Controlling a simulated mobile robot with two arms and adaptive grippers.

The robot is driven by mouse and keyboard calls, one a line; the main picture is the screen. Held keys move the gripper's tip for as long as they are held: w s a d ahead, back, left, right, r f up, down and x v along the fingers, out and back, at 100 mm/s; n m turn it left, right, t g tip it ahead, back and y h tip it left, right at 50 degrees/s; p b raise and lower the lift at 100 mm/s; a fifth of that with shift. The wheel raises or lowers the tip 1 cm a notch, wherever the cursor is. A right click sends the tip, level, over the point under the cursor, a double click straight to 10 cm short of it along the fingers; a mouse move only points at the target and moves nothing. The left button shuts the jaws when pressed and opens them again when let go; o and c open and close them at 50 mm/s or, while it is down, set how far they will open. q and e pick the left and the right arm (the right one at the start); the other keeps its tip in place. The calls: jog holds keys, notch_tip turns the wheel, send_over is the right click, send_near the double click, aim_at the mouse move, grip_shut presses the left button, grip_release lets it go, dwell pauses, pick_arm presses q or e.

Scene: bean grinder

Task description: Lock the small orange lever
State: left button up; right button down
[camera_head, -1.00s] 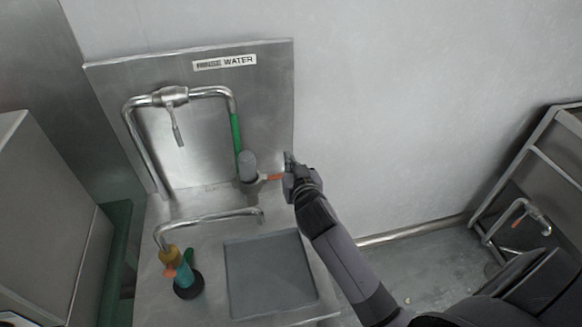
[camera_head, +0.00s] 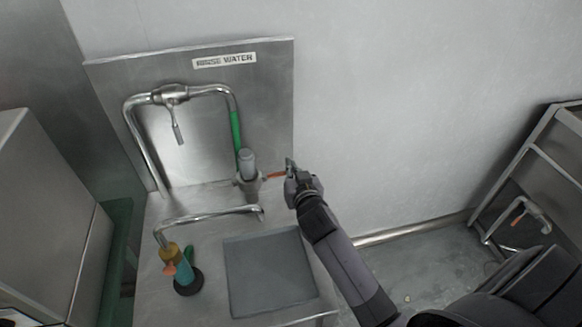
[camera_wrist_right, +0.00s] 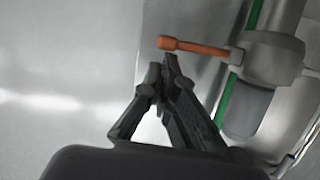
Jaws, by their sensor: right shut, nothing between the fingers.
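The small orange lever (camera_head: 276,175) sticks out to the right from the grey valve body (camera_head: 248,172) on the pipe with the green sleeve. In the right wrist view the lever (camera_wrist_right: 196,47) runs sideways from the valve (camera_wrist_right: 272,62), its knobbed free end just beyond my fingertips. My right gripper (camera_head: 290,165) is beside the lever's outer end in the head view. In the right wrist view the right gripper (camera_wrist_right: 163,72) is shut, fingertips together, with nothing between them. Whether a fingertip touches the lever is unclear. My left gripper is out of view.
A steel backsplash (camera_head: 268,80) with a rinse water label stands behind the pipes. A bent spout (camera_head: 210,215) and a yellow-and-teal fitting (camera_head: 182,268) are on the counter near the sunken basin (camera_head: 270,275). A metal rack (camera_head: 540,150) stands at the right.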

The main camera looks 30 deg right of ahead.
jog(key=shift+d+f+m, duration=0.15)
jog(key=shift+f+m, duration=0.15)
jog(key=shift+m, duration=0.1)
jog(key=shift+s+d+f+m+y, duration=0.15)
jog(key=shift+f+m+y, duration=0.15)
jog(key=shift+f+m, duration=0.2)
jog(key=shift+d+f+m+y, duration=0.1)
jog(key=shift+f+m+y, duration=0.25)
jog(key=shift+m, duration=0.25)
jog(key=shift+f, duration=1.05)
